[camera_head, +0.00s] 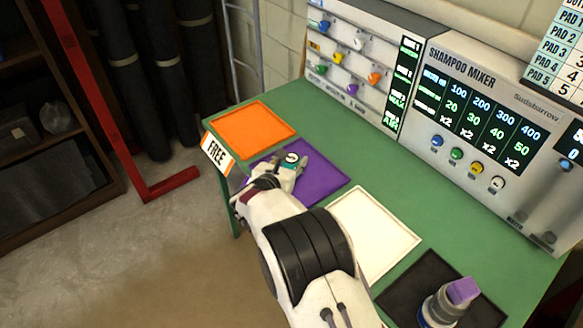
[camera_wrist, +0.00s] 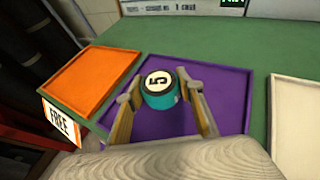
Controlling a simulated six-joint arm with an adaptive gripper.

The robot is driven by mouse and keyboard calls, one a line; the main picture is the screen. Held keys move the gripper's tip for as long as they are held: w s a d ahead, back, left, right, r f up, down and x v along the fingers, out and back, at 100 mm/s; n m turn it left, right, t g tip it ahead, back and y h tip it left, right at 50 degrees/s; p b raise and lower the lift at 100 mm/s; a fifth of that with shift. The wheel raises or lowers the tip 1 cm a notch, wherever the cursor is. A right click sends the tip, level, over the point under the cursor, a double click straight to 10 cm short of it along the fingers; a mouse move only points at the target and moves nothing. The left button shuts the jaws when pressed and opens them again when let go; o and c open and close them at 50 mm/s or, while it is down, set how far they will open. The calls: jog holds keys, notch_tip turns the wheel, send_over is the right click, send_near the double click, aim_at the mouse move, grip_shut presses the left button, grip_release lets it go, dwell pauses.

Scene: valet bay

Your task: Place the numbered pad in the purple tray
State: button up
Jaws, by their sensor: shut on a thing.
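The numbered pad (camera_wrist: 160,90) is a small teal cylinder with a white top marked 5. It also shows in the head view (camera_head: 291,158). My gripper (camera_wrist: 162,92) is shut on the pad, with one finger on each side of it. The pad is over the purple tray (camera_wrist: 229,95), inside its outline in the wrist view. The tray also shows in the head view (camera_head: 322,182), partly hidden by my arm and gripper. I cannot tell whether the pad touches the tray floor.
An orange tray (camera_head: 254,129) with a FREE sign (camera_head: 217,154) is at left. A white tray (camera_head: 376,232) is to the right, then a black tray (camera_head: 406,287) with a purple-topped bottle (camera_head: 447,303). The shampoo mixer panel (camera_head: 480,115) stands along the back of the green bench (camera_head: 325,137).

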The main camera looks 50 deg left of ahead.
jog(key=shift+f, duration=1.55)
jog(key=shift+f, duration=0.1)
jog(key=o, duration=0.9)
jog(key=shift+s+d+r, duration=0.2)
jog(key=shift+s+r, duration=0.15)
jog(key=shift+s, duration=0.05)
jog(key=shift+v, duration=5.55)
